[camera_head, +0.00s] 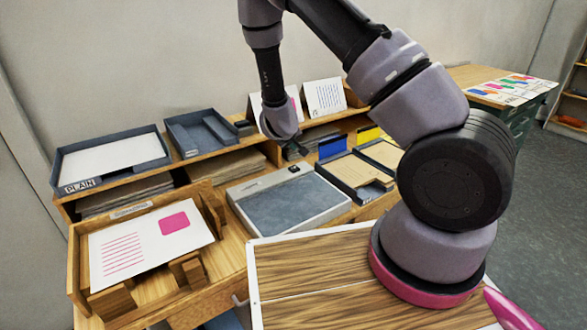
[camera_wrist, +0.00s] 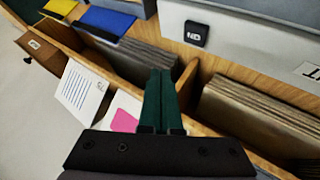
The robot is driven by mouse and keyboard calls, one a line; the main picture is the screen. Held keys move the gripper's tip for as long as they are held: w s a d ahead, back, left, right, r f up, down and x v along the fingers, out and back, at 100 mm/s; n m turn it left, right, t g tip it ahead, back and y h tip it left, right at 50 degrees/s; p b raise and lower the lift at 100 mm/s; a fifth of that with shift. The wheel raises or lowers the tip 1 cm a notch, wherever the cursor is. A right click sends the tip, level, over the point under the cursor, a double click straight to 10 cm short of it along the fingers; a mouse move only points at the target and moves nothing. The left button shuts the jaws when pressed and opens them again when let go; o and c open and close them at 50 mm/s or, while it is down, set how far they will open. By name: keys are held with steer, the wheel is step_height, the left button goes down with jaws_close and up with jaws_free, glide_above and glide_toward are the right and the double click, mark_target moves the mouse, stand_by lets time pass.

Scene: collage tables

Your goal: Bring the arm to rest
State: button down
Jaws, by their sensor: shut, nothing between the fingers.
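My arm (camera_head: 415,100) rises from the wooden top at the right, bends over the desk and hangs down toward the back shelf unit. My gripper shows in the wrist view (camera_wrist: 159,72) with its two dark green fingers together and nothing between them. It is above the shelf area near the standing cards.
A grey tray marked PLAIN (camera_head: 112,160) and another grey tray (camera_head: 200,132) stand on the shelf. A grey flat box (camera_head: 290,200) lies below. A wooden holder with a card (camera_head: 150,240) is at left. Standing cards (camera_head: 325,98) are behind the wrist.

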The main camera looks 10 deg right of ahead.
steer(key=s+r+m+g+y, duration=0.1)
steer(key=s+r+m+y, duration=0.25)
steer(key=r, duration=1.05)
steer(key=s+r+m+y, duration=0.25)
steer(key=s+r, duration=0.25)
steer(key=r, duration=0.8)
steer(key=s+d+r, duration=0.2)
steer(key=s+r, duration=0.2)
steer(key=s, duration=0.3)
steer(key=s+d+r+m, duration=0.1)
steer(key=s+r, duration=0.3)
steer(key=s, duration=0.4)
steer(key=s+d+r+m, duration=0.1)
steer(key=s+d+r, duration=0.2)
steer(key=s, duration=0.5)
steer(key=shift+s+r, duration=0.25)
steer(key=shift+r, duration=0.5)
